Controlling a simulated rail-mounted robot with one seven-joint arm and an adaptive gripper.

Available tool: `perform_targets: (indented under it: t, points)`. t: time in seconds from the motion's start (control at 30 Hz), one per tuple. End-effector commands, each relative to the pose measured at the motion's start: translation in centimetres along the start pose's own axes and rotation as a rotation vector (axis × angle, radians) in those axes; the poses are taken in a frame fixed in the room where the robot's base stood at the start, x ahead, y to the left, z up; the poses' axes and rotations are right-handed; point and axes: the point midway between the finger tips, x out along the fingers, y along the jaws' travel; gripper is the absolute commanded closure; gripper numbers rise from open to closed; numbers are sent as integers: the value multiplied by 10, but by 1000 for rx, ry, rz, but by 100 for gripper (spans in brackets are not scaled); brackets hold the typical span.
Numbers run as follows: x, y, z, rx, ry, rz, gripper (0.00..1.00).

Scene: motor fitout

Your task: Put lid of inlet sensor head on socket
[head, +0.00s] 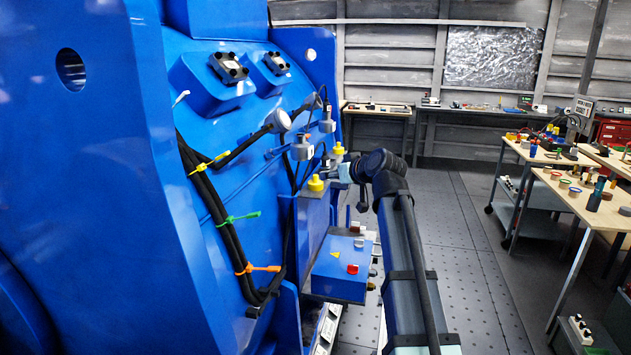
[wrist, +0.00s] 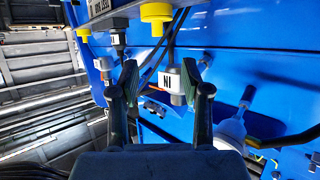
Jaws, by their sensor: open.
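A grey sensor head (head: 301,150) with a white label stands out from the side of the blue motor. In the wrist view, a head (wrist: 172,80) with a white label reading IN upside down shows between my fingers. My gripper (wrist: 165,72) is open, with one finger on each side of it; contact cannot be told. In the head view my gripper (head: 344,171) is by the yellow caps, partly hidden by my wrist. A pale round disc (head: 282,120), also in the wrist view (wrist: 230,130), may be a lid; which part is the lid is unclear.
A second grey head (head: 327,125) is close by. Yellow caps (head: 316,183) stand near the heads. Black cables (head: 215,205) run down the motor. A blue box with buttons (head: 343,265) is below. Workbenches (head: 585,205) stand at right, with open floor between.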

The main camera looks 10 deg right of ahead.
Motion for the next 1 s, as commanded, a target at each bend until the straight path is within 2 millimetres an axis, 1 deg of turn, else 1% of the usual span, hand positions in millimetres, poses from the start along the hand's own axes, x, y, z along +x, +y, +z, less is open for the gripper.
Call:
perform_targets:
  t: [0.03,0.1,0.2,0.3,0.4,0.67,0.87,1.0]
  points:
    - [12,0,-4,1,-3,-2,53]
    - [25,1,-3,1,-2,-2,53]
    - [44,1,-3,1,-2,-2,53]
    - [58,0,-2,2,-2,-2,53]
    - [66,1,-2,1,-1,0,53]
    - [77,2,-1,1,-2,0,53]
    - [101,5,-4,1,-3,-1,53]
    - [118,5,-2,2,-2,-1,53]
